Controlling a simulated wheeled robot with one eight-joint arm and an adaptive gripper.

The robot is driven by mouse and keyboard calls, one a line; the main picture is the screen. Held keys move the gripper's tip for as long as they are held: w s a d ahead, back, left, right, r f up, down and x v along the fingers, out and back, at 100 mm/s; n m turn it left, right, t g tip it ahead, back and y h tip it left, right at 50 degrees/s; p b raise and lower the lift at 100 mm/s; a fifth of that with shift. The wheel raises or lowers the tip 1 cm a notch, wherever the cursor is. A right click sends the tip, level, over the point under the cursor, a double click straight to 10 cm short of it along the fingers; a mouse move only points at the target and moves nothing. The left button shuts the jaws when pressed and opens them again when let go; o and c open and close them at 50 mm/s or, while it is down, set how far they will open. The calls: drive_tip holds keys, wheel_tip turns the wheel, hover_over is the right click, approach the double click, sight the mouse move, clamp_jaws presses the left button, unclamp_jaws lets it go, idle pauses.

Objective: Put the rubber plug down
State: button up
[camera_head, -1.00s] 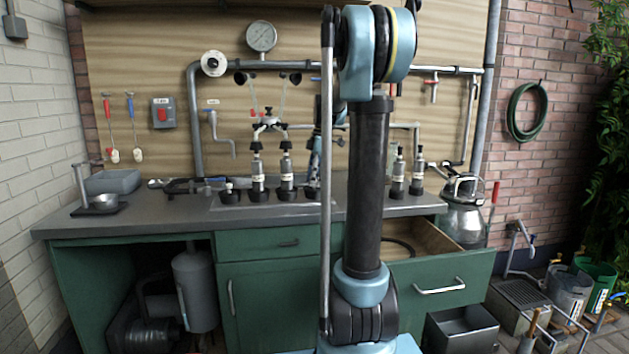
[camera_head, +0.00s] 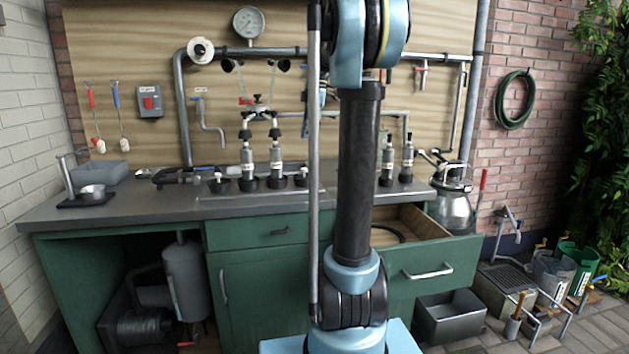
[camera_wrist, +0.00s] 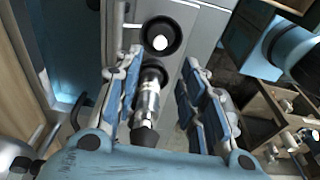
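In the wrist view my gripper (camera_wrist: 163,77) has its two blue-padded fingers spread. A metal-and-clear cup with black ends (camera_wrist: 150,92) lies between them in the picture, nearer the left finger; a clear gap shows to the right finger. I cannot tell whether the left finger touches it. A dark, blunt piece (camera_wrist: 145,138) shows at the cup's near end; I cannot tell whether it is the rubber plug. No plug can be told apart for sure in either view. In the head view my gripper is mostly hidden behind my own arm.
A black round holder (camera_wrist: 161,36) with a pale centre is beyond the fingertips. Cups (camera_head: 276,160) stand along the grey bench (camera_head: 135,203). A drawer (camera_head: 432,262) is open at right. A milk can (camera_head: 452,205) stands beside the bench. Bare bench top shows at front left.

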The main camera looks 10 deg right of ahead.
drive_tip(key=s+a+f+m+t+h, duration=0.1)
drive_tip(key=s+f+m, duration=0.45)
drive_tip(key=s, duration=0.45)
drive_tip(key=s+a+f+m, duration=0.1)
drive_tip(key=s+f+m, duration=0.3)
drive_tip(key=s+f, duration=0.45)
drive_tip(key=s+f+m+t, duration=0.1)
drive_tip(key=s+f+m, duration=0.7)
drive_tip(key=s+f, duration=0.8)
drive_tip(key=shift+s+f+h, duration=0.15)
drive_tip(key=shift+f+h, duration=0.05)
drive_tip(key=shift+h, duration=0.2)
